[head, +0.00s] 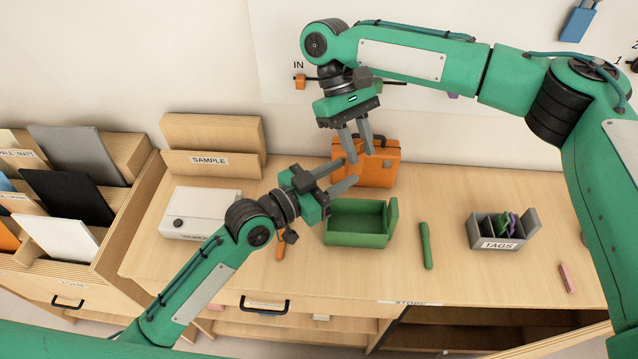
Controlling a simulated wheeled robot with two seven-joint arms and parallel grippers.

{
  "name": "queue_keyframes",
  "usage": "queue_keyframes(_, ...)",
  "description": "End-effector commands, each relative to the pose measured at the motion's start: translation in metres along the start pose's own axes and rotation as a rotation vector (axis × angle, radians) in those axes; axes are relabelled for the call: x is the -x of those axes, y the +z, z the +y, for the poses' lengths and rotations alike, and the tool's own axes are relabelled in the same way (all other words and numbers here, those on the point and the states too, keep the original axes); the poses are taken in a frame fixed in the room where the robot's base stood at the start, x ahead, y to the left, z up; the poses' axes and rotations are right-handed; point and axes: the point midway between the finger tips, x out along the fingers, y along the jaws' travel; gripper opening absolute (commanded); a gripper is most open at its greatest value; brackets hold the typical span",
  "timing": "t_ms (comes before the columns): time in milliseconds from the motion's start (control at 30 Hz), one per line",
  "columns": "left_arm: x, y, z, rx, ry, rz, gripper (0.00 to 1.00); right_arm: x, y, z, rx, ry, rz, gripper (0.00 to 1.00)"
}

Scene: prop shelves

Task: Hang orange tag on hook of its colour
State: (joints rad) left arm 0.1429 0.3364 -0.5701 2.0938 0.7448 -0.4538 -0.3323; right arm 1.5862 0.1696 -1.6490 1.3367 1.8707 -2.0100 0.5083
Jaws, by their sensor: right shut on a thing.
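My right gripper (360,156) points down in front of the wall, above and before the orange case (382,168). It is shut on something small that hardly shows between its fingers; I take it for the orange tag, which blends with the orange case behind. My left gripper (347,173) reaches up from the lower left, its two fingers apart, with its tips close to the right gripper's tips. The orange hook (300,82) is on the wall under the label IN, left of the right gripper. Green (378,87) and purple (453,95) hooks are farther right, partly behind my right arm.
A grey TAGS box (497,243) holds green and purple tags. An open green box (357,238), a green marker (426,246), a pink block (567,278) and a small orange item (280,249) lie on the counter. A SAMPLE holder (210,160) and white device (200,212) stand left.

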Motion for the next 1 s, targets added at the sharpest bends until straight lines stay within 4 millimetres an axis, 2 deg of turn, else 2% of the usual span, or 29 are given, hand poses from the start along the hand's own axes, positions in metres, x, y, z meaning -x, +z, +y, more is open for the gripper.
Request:
queue_keyframes(100,-0.019,-0.001,0.001,0.001,0.001,0.002,0.34,0.0,0.0,0.0,0.0,0.0,0.0,0.08)
queue_keyframes(300,-0.038,0.0,0.0,0.0,0.0,0.0,0.34,0.0,0.0,0.0,0.0,0.0,0.0,0.08)
queue_keyframes(667,-0.043,0.0,0.0,-0.001,0.001,-0.001,0.34,0.0,0.0,0.0,0.0,0.0,0.0,0.08)
queue_keyframes(700,-0.043,0.0,0.0,-0.001,0.001,-0.001,0.32,0.0,0.0,0.0,0.0,0.0,0.0,0.08)
queue_keyframes(867,-0.043,0.0,0.001,-0.001,0.001,-0.001,0.0,0.0,0.0,0.0,0.0,0.0,0.0,0.09)
queue_keyframes(1000,-0.043,0.0,0.001,0.0,0.002,-0.001,0.0,0.0,0.0,0.0,-0.001,0.0,0.002,0.09)
